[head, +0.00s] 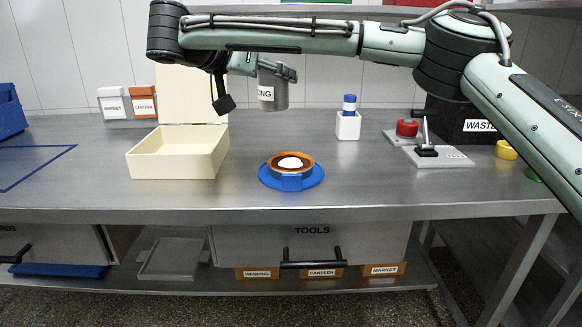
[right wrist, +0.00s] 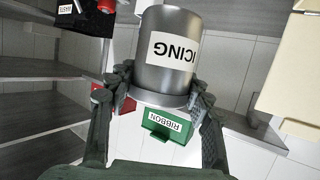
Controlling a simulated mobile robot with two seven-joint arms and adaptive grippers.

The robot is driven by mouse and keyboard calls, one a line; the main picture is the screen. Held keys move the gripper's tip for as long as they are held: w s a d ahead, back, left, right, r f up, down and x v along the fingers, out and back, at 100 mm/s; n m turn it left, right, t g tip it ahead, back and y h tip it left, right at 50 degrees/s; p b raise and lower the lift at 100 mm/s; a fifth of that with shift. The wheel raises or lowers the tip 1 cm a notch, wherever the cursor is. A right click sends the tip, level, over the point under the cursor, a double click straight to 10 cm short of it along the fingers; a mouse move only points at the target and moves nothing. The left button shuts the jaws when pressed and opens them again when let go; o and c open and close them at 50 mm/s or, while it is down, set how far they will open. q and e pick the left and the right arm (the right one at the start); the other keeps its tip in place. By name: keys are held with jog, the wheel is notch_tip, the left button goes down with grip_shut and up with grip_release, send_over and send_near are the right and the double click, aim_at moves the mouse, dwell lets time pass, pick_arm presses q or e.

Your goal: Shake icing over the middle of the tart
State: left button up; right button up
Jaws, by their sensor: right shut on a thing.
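The tart (head: 291,164) has a brown crust, a dark filling and a white patch in its middle. It sits on a round blue stand (head: 311,181) on the table. My right gripper (head: 277,70) is shut on a grey metal icing shaker (head: 273,96). The shaker is in the air above the tart and a little to its left. In the right wrist view the shaker (right wrist: 172,72) sits between the two fingers of the gripper (right wrist: 152,92). My left gripper is not in view.
An open cream box (head: 178,165) stands left of the tart. A white holder with a blue-topped item (head: 348,125) is behind it to the right. A grey press with a red knob (head: 408,128) and a black waste bin (head: 475,128) are further right. The table's front is clear.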

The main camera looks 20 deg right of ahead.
notch_tip(320, 180, up, 6)
jog(key=shift+r+p, duration=0.1)
jog(key=shift+p, duration=0.45)
dwell(0.4)
